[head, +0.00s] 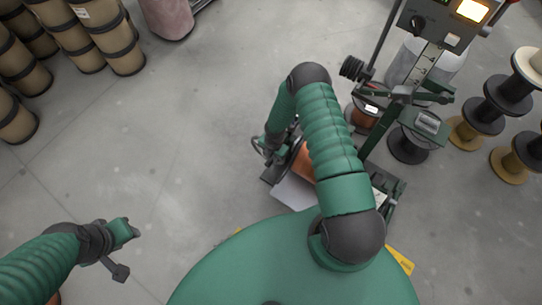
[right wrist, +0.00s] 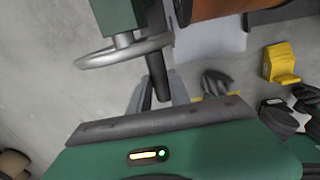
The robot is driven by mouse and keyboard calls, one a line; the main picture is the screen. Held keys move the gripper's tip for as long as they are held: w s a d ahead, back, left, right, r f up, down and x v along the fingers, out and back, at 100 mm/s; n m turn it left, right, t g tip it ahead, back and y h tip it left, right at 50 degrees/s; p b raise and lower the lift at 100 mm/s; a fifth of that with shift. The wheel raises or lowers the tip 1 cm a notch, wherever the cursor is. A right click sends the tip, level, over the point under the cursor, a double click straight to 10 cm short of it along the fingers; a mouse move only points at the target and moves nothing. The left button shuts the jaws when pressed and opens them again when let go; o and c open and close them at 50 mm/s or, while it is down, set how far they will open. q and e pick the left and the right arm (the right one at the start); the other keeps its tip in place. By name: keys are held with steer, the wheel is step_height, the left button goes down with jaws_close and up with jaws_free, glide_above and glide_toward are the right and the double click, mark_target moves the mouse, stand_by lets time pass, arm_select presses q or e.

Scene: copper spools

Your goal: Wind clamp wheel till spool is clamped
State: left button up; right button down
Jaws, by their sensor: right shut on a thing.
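The grey clamp wheel (right wrist: 125,50) shows in the right wrist view below a green block of the machine. A dark handle (right wrist: 157,78) stands out from its rim. My right gripper (right wrist: 158,92) is shut on this handle, with one finger on each side. In the head view my right gripper (head: 266,150) is at the wheel's side of the machine, partly hidden by my arm. The copper spool (head: 303,161) sits in the machine beside it, mostly covered by my arm; its edge shows in the right wrist view (right wrist: 225,9). My left gripper (head: 130,231) hangs over bare floor, away from everything.
A control post with a lit screen (head: 472,10) stands at the upper right. Several empty spools (head: 492,112) stand at the right edge. Yellow blocks (right wrist: 281,63) lie low by the machine.

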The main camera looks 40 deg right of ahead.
steer(key=shift+s+f, duration=0.1)
steer(key=shift+s, duration=0.05)
steer(key=c, duration=1.2)
jaws_free()
steer(key=shift+c, duration=0.2)
step_height(320, 180, up, 17)
steer(key=p, duration=0.5)
steer(key=shift+s+d+p, duration=0.15)
steer(key=shift+s+p, duration=0.15)
steer(key=shift+p, duration=0.1)
steer(key=shift+f, duration=0.15)
steer(key=shift+c, duration=0.4)
